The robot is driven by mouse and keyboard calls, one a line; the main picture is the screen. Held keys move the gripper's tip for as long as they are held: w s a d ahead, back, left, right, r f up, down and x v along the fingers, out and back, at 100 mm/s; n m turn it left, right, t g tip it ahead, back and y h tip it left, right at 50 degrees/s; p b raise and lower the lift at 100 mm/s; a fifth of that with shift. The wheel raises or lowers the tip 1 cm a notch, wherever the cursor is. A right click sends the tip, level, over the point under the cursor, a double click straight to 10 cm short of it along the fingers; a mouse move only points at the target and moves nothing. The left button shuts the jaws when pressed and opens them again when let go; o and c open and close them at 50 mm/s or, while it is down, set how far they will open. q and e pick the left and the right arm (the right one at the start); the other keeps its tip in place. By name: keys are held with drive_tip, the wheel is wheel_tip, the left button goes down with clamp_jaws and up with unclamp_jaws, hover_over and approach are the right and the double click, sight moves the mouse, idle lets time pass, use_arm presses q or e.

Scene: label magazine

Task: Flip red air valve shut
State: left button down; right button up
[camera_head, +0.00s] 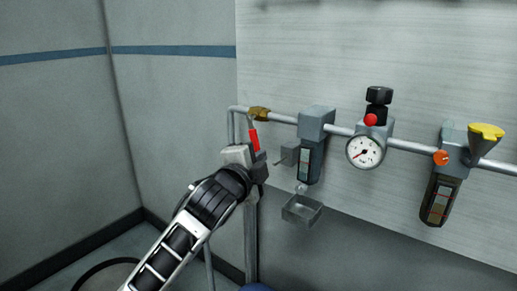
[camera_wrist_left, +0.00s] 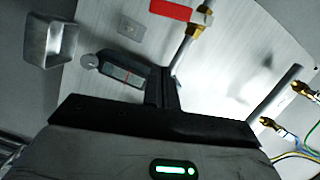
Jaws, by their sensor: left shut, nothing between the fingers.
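The red valve lever (camera_head: 254,139) hangs down from the brass valve (camera_head: 259,113) at the left end of the grey pipe in the head view. My left gripper (camera_head: 257,160) is just below the lever in the head view. Its fingers (camera_wrist_left: 162,88) are shut together with nothing between them. Whether they touch the lever cannot be told. My right gripper is not in view.
A small grey tray (camera_head: 302,210) juts out below.

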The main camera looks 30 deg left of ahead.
sight(256, 146)
use_arm(q)
drive_tip(key=shift+w+a+f, duration=0.25)
drive_tip(key=shift+w+a, duration=0.5)
drive_tip(key=shift+w, duration=0.7)
drive_tip(key=shift+w+a+f, duration=0.3)
drive_tip(key=shift+w+a, duration=0.5)
drive_tip(key=shift+w, duration=0.65)
drive_tip(key=shift+w+a+f, duration=0.25)
drive_tip(key=shift+w+a, duration=0.5)
drive_tip(key=shift+w, duration=0.7)
drive_tip(key=a+m, duration=0.1)
drive_tip(key=f+m+p, duration=0.1)
drive_tip(key=m, duration=0.1)
drive_tip(key=shift+w+a+f+t, duration=0.1)
drive_tip(key=shift+w+a+t, duration=0.05)
drive_tip(key=shift+a+t, duration=0.2)
